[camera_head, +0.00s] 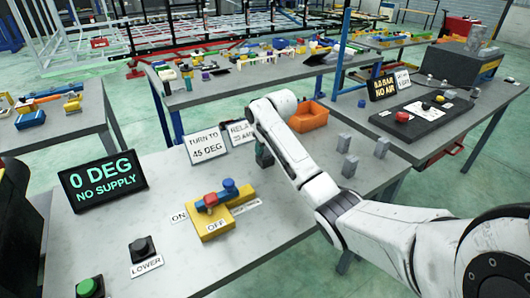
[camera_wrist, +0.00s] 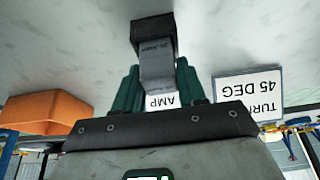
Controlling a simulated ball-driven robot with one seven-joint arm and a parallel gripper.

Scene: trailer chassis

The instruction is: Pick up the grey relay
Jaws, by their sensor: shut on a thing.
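A dark grey block with faint lettering on its side, the grey relay (camera_wrist: 157,65), is between the green fingers of my gripper (camera_wrist: 158,78) in the wrist view. The fingers are shut on it, one at each side. In the head view my gripper (camera_head: 264,153) points down over the near table, behind the yellow valve block. The relay is mostly hidden there by my arm. I cannot tell whether it touches the table.
A relay sign (camera_head: 238,132) and a "turn to 45 deg" sign (camera_head: 207,145) stand close behind my gripper. An orange bin (camera_head: 308,117) is at the back right. The yellow valve block (camera_head: 218,217) with red and blue parts is front left. A black display (camera_head: 102,181) reads 0 DEG.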

